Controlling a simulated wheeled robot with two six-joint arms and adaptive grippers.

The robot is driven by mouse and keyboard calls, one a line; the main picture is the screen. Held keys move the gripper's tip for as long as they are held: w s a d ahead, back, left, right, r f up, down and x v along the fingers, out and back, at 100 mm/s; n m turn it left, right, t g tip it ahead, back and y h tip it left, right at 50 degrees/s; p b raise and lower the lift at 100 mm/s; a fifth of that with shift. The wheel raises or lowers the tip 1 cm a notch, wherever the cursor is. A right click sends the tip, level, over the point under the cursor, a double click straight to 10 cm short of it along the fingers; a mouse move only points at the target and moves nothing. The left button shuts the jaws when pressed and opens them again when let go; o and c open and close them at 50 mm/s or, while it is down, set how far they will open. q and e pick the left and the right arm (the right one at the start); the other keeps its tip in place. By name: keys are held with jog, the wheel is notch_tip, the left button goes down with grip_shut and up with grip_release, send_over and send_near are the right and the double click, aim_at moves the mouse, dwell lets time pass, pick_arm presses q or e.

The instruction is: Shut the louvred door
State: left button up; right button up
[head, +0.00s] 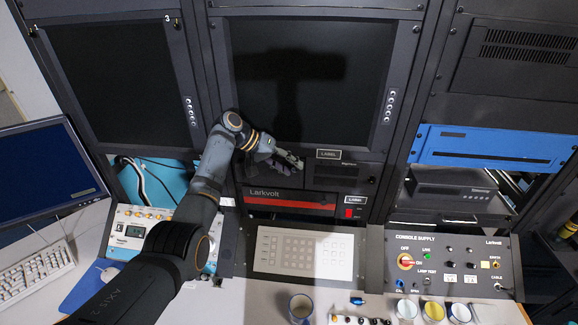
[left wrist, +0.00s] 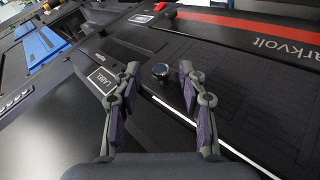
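The dark door (head: 270,177) with faint fine louvre lines is in the middle bay, under the centre screen. It also shows in the left wrist view (left wrist: 262,95), with a bright line along one edge. I cannot tell how far it stands open. A small round shiny knob (left wrist: 160,72) is near its corner. My left gripper (head: 294,160) is at the door's upper right. In the left wrist view my left gripper (left wrist: 160,78) is open, with one finger on each side of the knob and visible gaps between. My right gripper is not in view.
A dark panel (head: 340,178) adjoins the door on the right, below a white label (head: 328,154). A red-striped Larkvolt unit (head: 290,203) lies beneath, above a pale keypad (head: 303,254). A mug (head: 300,307) and several cups stand on the desk in front.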

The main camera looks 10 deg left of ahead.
pick_arm(q)
jog(key=v, duration=1.2)
